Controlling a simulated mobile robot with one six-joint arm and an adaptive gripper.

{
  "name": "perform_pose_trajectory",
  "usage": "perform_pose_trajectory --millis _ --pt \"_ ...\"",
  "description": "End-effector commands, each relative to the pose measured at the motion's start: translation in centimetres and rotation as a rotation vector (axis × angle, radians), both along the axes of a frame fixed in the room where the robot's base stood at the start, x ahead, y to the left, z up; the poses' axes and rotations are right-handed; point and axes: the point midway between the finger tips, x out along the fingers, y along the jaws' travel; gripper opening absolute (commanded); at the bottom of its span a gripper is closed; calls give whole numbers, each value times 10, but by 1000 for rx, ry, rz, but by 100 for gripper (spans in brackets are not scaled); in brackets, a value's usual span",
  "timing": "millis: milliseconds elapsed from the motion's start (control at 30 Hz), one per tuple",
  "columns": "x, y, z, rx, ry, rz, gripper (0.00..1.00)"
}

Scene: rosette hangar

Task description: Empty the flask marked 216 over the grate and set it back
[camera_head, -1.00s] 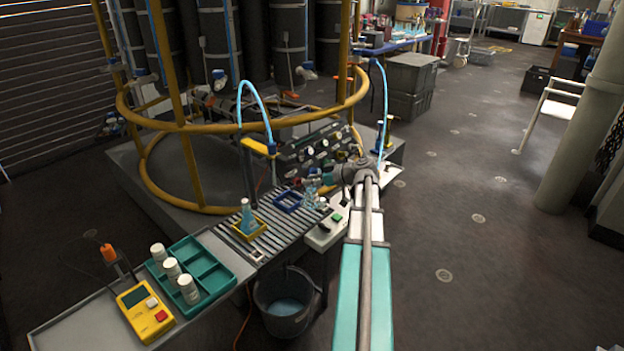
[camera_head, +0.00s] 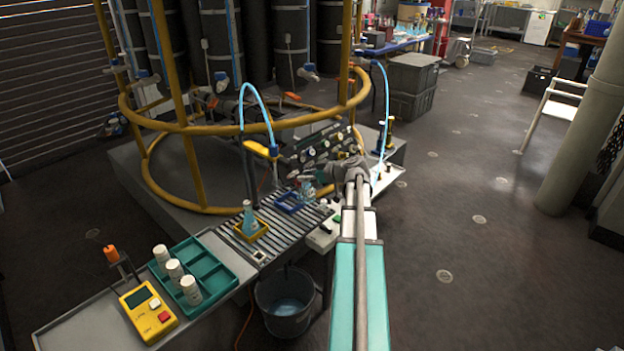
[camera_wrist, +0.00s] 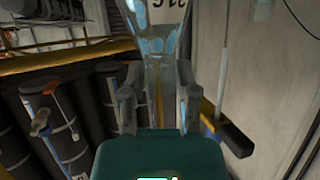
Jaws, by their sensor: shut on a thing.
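My gripper (camera_head: 317,182) is shut on the clear flask (camera_head: 306,191), just above the far end of the slatted grate (camera_head: 272,240). In the wrist view my gripper (camera_wrist: 155,105) has its fingers on either side of the flask (camera_wrist: 158,65). The flask's label shows upside down and reads like 216. Light blue patches show inside the glass. The flask looks tipped over, with its wide part at the top of the wrist view. Its mouth is hidden. An empty blue frame (camera_head: 284,207) sits on the grate beside it.
A second flask (camera_head: 249,218) with blue liquid stands in a yellow frame (camera_head: 239,234) on the grate. A teal tray (camera_head: 221,275) with white bottles and a yellow device (camera_head: 147,311) are nearer. A bucket (camera_head: 262,303) stands below. A yellow railing (camera_head: 235,128) curves behind.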

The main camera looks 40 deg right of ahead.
Motion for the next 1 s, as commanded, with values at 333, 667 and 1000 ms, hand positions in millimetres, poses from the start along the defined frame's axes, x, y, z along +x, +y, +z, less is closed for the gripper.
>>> perform_pose_trajectory --millis 333,667,1000 --pt "66 4 4 -2 -2 -173 0" --pt "86 7 7 -1 -12 -234 0" --pt "85 7 6 -2 -12 -233 0"
